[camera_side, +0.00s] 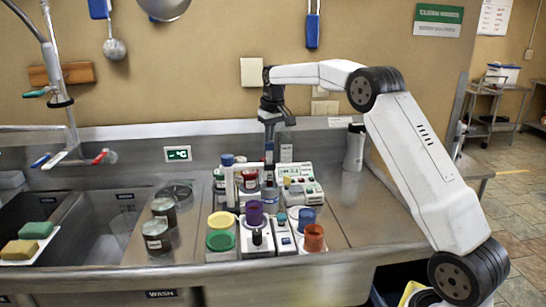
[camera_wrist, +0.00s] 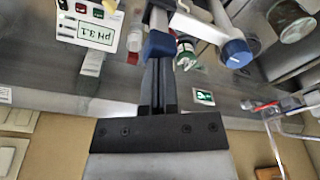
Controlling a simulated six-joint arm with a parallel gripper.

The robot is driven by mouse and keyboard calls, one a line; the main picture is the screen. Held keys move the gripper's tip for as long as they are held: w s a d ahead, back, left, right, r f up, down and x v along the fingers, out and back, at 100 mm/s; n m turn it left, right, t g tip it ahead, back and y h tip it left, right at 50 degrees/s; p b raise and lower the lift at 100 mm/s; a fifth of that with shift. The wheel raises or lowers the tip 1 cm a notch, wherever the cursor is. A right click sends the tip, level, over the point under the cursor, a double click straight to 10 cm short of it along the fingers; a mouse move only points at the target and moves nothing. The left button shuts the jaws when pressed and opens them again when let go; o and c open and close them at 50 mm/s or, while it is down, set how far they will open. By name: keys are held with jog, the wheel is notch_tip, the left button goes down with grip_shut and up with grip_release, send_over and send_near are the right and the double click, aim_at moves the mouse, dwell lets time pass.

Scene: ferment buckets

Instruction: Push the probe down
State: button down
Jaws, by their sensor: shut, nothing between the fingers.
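My gripper (camera_side: 269,142) points straight down over the white instruments on the counter. In the wrist view its fingers (camera_wrist: 158,100) are shut with nothing between them. The probe's blue cap (camera_wrist: 160,45) shows right at the fingertips; I cannot tell whether they touch it. A white holder arm (camera_wrist: 200,28) runs from the probe to a post with a blue knob (camera_wrist: 236,53). In the side view the post (camera_side: 228,178) stands left of the gripper. The probe's lower end is hidden. A white meter (camera_wrist: 90,22) reads pH 3.1; it also shows in the side view (camera_side: 300,188).
Lidded jars (camera_side: 157,236) are at the left, beside the sink (camera_side: 95,225).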

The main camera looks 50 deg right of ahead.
aim_at(270, 145)
jog(key=shift+f, duration=1.9)
jog(key=shift+r, duration=2.55)
jog(key=shift+a+f, duration=0.1)
jog(key=shift+f, duration=0.05)
